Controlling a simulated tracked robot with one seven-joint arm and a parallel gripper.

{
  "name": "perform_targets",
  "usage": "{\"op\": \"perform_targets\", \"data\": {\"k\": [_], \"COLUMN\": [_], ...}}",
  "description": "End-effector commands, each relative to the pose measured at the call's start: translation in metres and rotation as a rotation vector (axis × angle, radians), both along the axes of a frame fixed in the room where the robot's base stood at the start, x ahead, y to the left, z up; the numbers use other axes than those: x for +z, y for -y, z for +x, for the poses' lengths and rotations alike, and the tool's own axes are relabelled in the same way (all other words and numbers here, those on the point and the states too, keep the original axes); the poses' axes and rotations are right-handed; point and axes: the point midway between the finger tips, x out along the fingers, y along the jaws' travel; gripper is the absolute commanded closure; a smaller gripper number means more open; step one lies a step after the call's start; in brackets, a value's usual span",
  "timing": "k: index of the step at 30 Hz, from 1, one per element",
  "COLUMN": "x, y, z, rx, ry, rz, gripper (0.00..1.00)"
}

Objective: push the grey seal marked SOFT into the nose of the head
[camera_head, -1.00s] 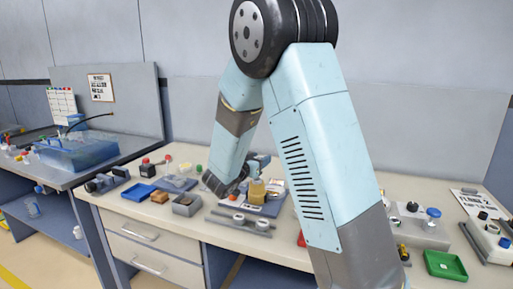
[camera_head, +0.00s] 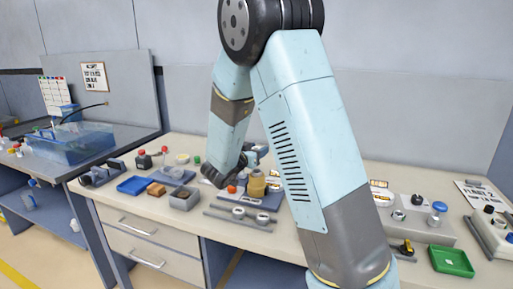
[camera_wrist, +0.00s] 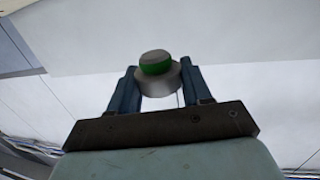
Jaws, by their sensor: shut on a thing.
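My gripper (camera_wrist: 159,84) is shut on a small round grey piece with a green band (camera_wrist: 157,69), held between the two blue-grey fingers in the wrist view. No marking can be read on it, so I cannot tell whether it is the seal marked SOFT. In the head view my gripper is low over the bench, beside a tan stepped cylinder (camera_head: 257,185) on a dark blue-grey base; the held piece cannot be made out there. I cannot tell for sure which part is the nose of the head. An orange piece (camera_head: 231,189) shows by the gripper.
A rail with light rings (camera_head: 238,213) lies in front of the tan cylinder. A grey open box (camera_head: 185,199) and a blue tray (camera_head: 133,186) stand to the left. A green tray (camera_head: 452,261) is at the right. A blue tank (camera_head: 70,143) stands on the far left bench.

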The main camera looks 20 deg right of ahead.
Motion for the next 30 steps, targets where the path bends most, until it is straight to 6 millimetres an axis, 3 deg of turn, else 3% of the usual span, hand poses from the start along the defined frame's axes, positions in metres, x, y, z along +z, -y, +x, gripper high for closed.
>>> {"op": "perform_targets", "data": {"k": [15,30], "x": [-0.038,-0.043], "y": [0.0,-0.001], "z": [0.0,0.0], "rx": [0.0,0.001], "ry": [-0.001,0.0], "rz": [-0.001,0.0], "gripper": [0.81,0.81]}}
